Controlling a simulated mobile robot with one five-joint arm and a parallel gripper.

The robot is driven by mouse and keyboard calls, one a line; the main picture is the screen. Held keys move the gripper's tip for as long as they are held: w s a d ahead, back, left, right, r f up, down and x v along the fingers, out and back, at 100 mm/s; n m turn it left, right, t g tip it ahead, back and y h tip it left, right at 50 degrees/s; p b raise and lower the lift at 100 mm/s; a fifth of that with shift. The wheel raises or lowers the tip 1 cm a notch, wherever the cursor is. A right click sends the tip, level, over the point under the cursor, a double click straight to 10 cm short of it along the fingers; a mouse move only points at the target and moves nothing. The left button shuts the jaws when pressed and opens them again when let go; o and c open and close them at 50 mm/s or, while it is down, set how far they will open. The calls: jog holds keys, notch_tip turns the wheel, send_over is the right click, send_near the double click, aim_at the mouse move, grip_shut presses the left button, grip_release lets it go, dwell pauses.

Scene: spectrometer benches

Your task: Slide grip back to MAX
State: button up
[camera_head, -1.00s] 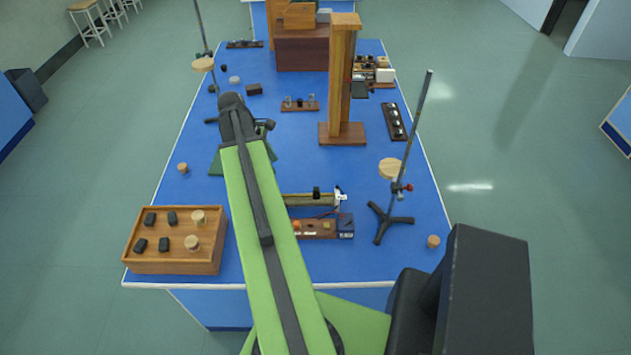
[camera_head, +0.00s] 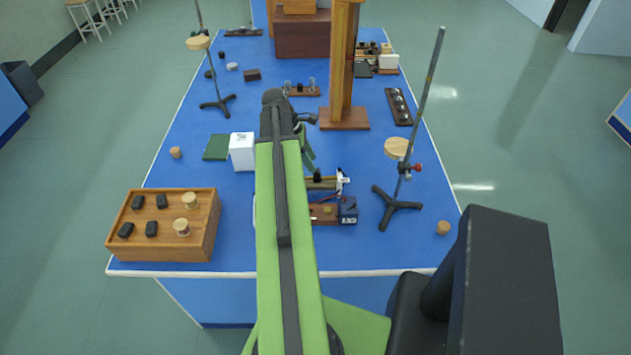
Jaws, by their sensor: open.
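The slide rheostat (camera_head: 329,184) is a pale tube lying crosswise near the middle front of the blue bench. Its left end is hidden behind my arm. A small dark slide grip (camera_head: 317,176) stands on top of the tube, close to the right of my arm. A white label or fitting is at the tube's right end; I cannot read a MAX mark. My gripper (camera_head: 309,158) shows only in part beside my green arm, just behind the rheostat and close to the slide grip. It is open; I cannot tell whether it touches the grip.
A clamp stand (camera_head: 397,205) is at right, a wooden tray (camera_head: 171,248) at left front. A white box (camera_head: 242,151) and a wooden tower (camera_head: 342,118) stand farther back. The left middle is fairly clear.

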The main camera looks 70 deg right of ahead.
aim_at(317, 175)
jog(key=b+x, duration=0.3)
jog(key=x, duration=0.2)
jog(key=shift+c, duration=0.4)
grip_shut()
dwell(0.9)
